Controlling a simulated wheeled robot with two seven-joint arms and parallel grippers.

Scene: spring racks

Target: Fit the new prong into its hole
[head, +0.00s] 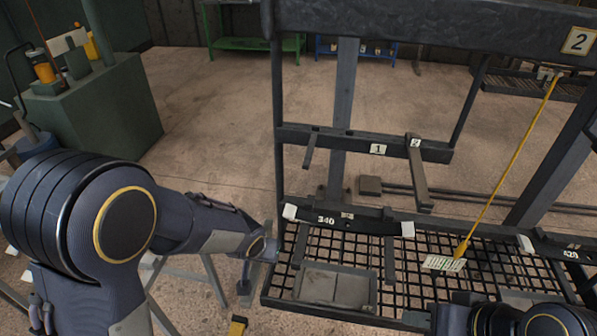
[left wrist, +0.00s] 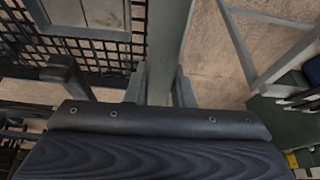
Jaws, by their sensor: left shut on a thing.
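In the left wrist view my left gripper (left wrist: 161,88) is shut on a long flat grey bar (left wrist: 174,35), which looks like the new prong and reaches out past the fingers. In the head view the left hand (head: 262,248) is low at the rack's left side, and its fingertips are hidden. The rack's crossbar (head: 348,141) carries labels 1 and 2, with a dark prong (head: 313,150) left of label 1 and another (head: 418,178) under label 2. I cannot make out the hole. Only part of my right arm's end (head: 500,320) shows at the bottom; its fingers are not clear.
A black mesh shelf (head: 480,278) holds a grey plate (head: 335,287) below the bar marked 340 (head: 345,219). A thin yellow rod (head: 510,160) slants down to a tag (head: 443,264). A thick beam (head: 430,22) crosses above. The floor behind the rack is mostly clear.

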